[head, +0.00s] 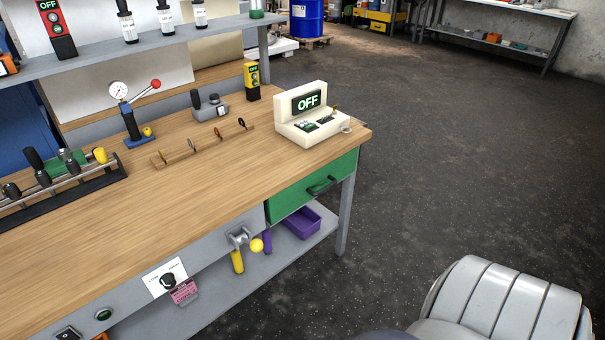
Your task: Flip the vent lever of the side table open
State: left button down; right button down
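A wooden-topped workbench (190,215) fills the left and middle of the head view. A blue-based device with a round gauge (118,91) stands at its back left. Its lever ends in a red ball (155,84) and points up to the right. I cannot tell which of these, if either, is the vent lever. Neither gripper is in view.
A white console reading OFF (308,101) stands at the bench's right corner, above a green drawer (312,187). A ring rack (203,143) lies mid-bench. A blue drum (306,20) stands on a pallet behind. The dark floor (440,150) at right is largely clear.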

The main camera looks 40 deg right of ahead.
aim_at(256, 245)
jog(key=z, duration=1)
jog(key=i+l+z, duration=0.1)
jog(key=l, duration=0.15)
jog(key=i+l, duration=0.1)
jog(key=l+z, duration=0.05)
jog(key=l, duration=0.05)
